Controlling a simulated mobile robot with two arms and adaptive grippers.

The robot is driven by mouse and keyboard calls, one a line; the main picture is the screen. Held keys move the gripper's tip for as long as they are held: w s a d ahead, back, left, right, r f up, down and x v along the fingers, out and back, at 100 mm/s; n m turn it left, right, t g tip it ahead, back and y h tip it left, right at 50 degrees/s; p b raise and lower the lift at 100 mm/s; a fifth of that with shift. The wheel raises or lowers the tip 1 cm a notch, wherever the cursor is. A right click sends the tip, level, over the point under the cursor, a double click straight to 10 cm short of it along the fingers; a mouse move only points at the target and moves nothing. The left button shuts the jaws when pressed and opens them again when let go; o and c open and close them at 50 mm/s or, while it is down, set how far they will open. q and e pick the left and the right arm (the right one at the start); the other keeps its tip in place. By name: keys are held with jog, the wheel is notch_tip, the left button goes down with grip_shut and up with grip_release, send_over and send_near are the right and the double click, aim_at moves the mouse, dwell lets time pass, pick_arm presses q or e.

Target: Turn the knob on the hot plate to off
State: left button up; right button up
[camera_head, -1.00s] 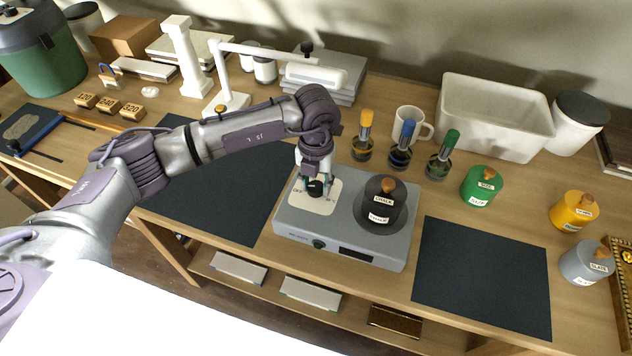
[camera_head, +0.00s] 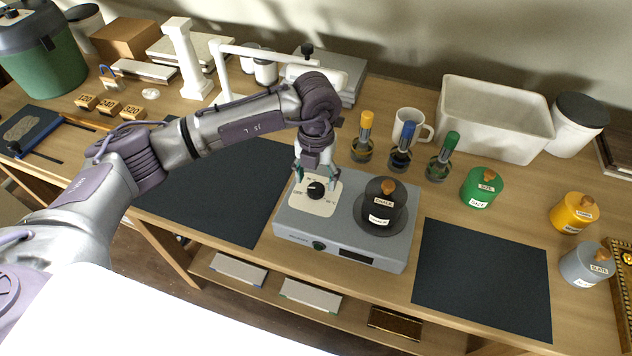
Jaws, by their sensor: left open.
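The grey hot plate (camera_head: 290,221) stands near the front edge of the table. Its black knob (camera_head: 316,190) sits on a cream dial panel (camera_head: 312,207) at the plate's left. A light mark shows on the knob, but its exact setting is too small to read. My left gripper (camera_head: 315,180) points down just above and behind the knob. It is open and empty, with its fingers apart and the knob visible below them. My right gripper is not in view.
Brushes in jars (camera_head: 362,147) and a white mug (camera_head: 409,124) stand behind the hot plate. Dark mats (camera_head: 482,275) lie on both sides. A green pot (camera_head: 478,187) stands to the right. A white lamp-like arm (camera_head: 250,50) reaches across behind my left arm.

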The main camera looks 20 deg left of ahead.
aim_at(316, 188)
pick_arm(q)
notch_tip(316, 188, up, 9)
jog(key=shift+r, duration=0.15)
dwell(0.5)
